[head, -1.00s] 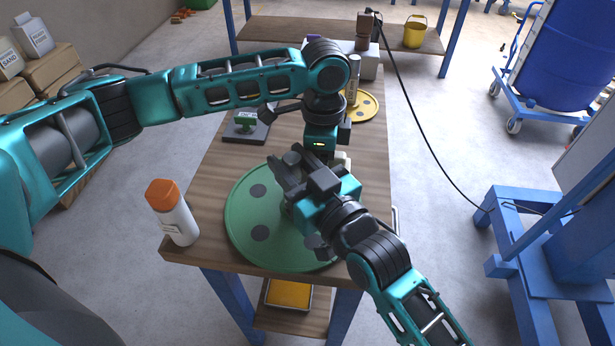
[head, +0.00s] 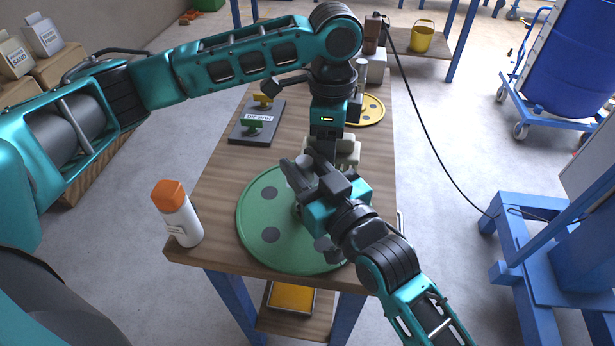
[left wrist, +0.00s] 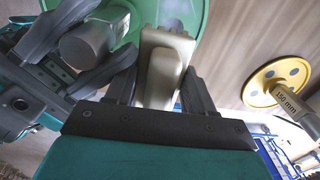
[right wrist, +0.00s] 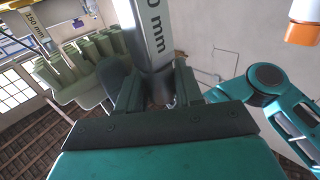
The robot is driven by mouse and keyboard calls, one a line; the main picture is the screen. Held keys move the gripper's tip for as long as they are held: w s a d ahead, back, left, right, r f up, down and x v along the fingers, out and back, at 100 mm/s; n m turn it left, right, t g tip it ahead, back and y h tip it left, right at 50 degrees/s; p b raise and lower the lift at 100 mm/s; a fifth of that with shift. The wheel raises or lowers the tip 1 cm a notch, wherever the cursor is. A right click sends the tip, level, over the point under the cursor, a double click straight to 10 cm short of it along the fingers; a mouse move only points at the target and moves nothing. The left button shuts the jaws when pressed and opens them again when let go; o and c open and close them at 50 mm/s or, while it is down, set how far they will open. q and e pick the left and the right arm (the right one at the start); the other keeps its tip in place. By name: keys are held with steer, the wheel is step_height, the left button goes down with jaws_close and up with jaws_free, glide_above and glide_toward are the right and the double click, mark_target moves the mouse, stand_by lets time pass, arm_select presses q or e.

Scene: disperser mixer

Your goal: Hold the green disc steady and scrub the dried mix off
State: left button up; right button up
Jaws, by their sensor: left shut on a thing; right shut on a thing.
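The green disc (head: 258,222) lies flat near the table's front edge, with round grey spots on its face. My right gripper (head: 308,175) is shut on the disc's upright grey post, marked "mm" in the right wrist view (right wrist: 153,30). My left gripper (head: 330,148) is shut on a beige scrubbing brush (left wrist: 165,62), behind the right gripper and over the disc's far right part. The brush's green tufts (right wrist: 85,62) face the disc. I cannot tell whether they touch it. My right gripper and arm hide the disc's right part. Dried mix is not clearly visible.
A white bottle with an orange cap (head: 177,212) stands at the table's front left corner. A dark block (head: 254,125) with green and yellow pieces lies behind. A yellow disc (head: 371,108) with a post sits farther back.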

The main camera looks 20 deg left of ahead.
arm_select(q)
step_height(320, 180, up, 4)
steer(key=shift+f, duration=0.25)
steer(key=c, duration=0.3)
arm_select(e)
steer(key=shift+d+f, duration=0.15)
steer(key=shift+f, duration=0.4)
arm_select(q)
steer(key=shift+r, duration=1.4)
jaws_close()
arm_select(e)
steer(key=shift+s, duration=0.1)
arm_select(q)
steer(key=shift+f, duration=0.15)
arm_select(e)
steer(key=o, duration=0.7)
steer(key=shift+r, duration=0.1)
steer(key=shift+c, duration=0.2)
steer(key=shift+r, duration=0.1)
arm_select(q)
steer(key=shift+s+d+r+p, duration=0.1)
steer(key=shift+r+p, duration=0.6)
steer(key=shift+p, duration=0.05)
arm_select(e)
steer(key=shift+r, duration=0.85)
